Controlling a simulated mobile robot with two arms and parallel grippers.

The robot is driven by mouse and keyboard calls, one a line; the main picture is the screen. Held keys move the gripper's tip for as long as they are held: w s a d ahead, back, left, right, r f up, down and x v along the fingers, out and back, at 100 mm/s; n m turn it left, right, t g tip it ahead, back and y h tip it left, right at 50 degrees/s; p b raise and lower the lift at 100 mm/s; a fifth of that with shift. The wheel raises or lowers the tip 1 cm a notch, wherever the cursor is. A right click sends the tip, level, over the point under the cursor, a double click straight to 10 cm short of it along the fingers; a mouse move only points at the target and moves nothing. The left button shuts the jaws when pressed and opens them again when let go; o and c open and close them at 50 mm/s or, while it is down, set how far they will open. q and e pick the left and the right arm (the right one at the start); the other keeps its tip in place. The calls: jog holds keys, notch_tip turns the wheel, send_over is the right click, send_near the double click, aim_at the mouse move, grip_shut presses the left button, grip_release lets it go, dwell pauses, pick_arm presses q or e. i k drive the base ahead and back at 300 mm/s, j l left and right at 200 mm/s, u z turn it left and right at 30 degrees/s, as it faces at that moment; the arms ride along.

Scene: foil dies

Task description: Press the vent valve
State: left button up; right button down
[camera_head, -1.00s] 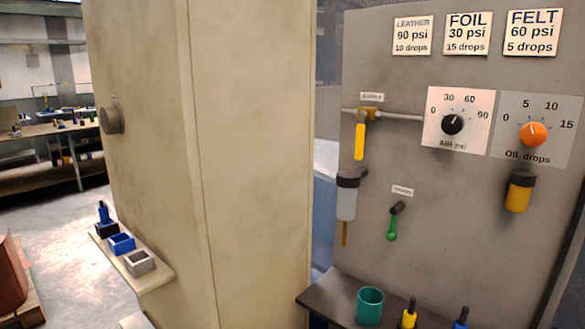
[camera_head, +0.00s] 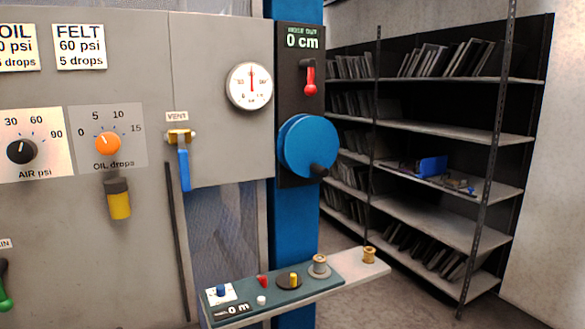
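The vent valve (camera_head: 184,165) is on the grey panel in the head view, left of centre, under a small label reading VENT. It has a brass body and a blue lever that hangs straight down. Neither of my grippers shows in the view, so I cannot see where they are relative to the valve.
Left of the valve are the oil drops dial (camera_head: 107,144) and air dial (camera_head: 21,151). Right are a round gauge (camera_head: 249,86), a red lever (camera_head: 310,78) and a blue handwheel (camera_head: 309,146). A shelf (camera_head: 325,283) with small parts juts out below. Storage racks (camera_head: 440,205) stand behind.

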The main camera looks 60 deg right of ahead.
aim_at(183, 155)
jog(key=z, duration=1.3)
